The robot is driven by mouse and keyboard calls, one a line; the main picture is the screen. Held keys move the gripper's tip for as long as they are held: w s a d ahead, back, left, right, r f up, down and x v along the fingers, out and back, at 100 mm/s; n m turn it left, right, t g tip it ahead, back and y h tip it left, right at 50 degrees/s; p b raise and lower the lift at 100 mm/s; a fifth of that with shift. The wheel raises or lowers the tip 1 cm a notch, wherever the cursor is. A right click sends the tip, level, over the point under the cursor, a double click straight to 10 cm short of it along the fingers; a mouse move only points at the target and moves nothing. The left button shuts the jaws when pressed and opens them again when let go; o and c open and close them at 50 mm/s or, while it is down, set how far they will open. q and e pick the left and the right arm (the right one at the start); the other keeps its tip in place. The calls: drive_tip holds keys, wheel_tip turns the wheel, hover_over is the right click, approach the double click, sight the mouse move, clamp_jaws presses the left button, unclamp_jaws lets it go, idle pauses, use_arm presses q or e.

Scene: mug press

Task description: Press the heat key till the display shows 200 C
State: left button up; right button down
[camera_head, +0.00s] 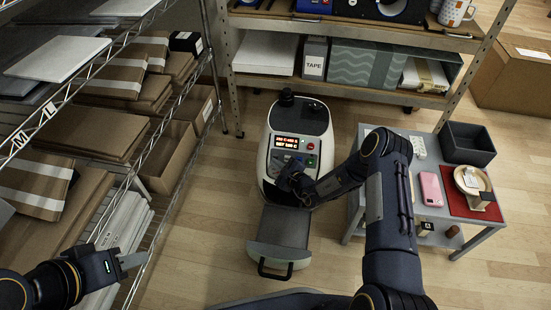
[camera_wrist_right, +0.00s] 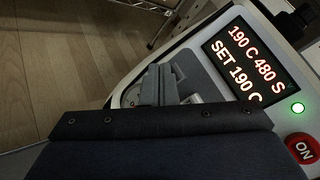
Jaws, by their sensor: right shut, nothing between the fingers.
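The mug press (camera_head: 298,130), a white and dark machine, stands on the floor with its lit display (camera_head: 287,142) facing up. In the right wrist view the display (camera_wrist_right: 240,62) reads 190 C 480 S, with SET 190 C below. My right gripper (camera_wrist_right: 158,84) is shut and empty, its fingertips over the key panel just below and left of the display. The fingers and palm hide the keys there, so I cannot tell if a key is touched. My left gripper (camera_head: 134,260) is far away at the lower left; its jaw gap is unclear.
A red ON button (camera_wrist_right: 302,148) and a lit green lamp (camera_wrist_right: 297,108) sit beside the display. The press's drawer (camera_head: 280,238) extends forward. A grey table (camera_head: 416,208) with a pink phone (camera_head: 431,189) stands right; shelves (camera_head: 130,150) stand left.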

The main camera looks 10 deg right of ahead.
drive_tip(key=shift+w+d+f+b, duration=0.1)
drive_tip(key=shift+w+d+b, duration=0.2)
drive_tip(key=shift+w, duration=0.25)
idle(0.7)
drive_tip(key=shift+s+a, duration=0.1)
drive_tip(key=shift+s+a+p, duration=0.3)
drive_tip(key=shift+s+p, duration=0.4)
drive_tip(key=shift+s+r, duration=0.1)
drive_tip(key=shift+r, duration=0.15)
drive_tip(key=s+p, duration=0.1)
drive_tip(key=s+a+p, duration=0.1)
drive_tip(key=s, duration=0.1)
drive_tip(key=s+r+p, duration=0.1)
drive_tip(key=shift+s+a+p, duration=0.15)
drive_tip(key=shift+a+p, duration=0.2)
drive_tip(key=shift+a, duration=0.05)
idle(0.6)
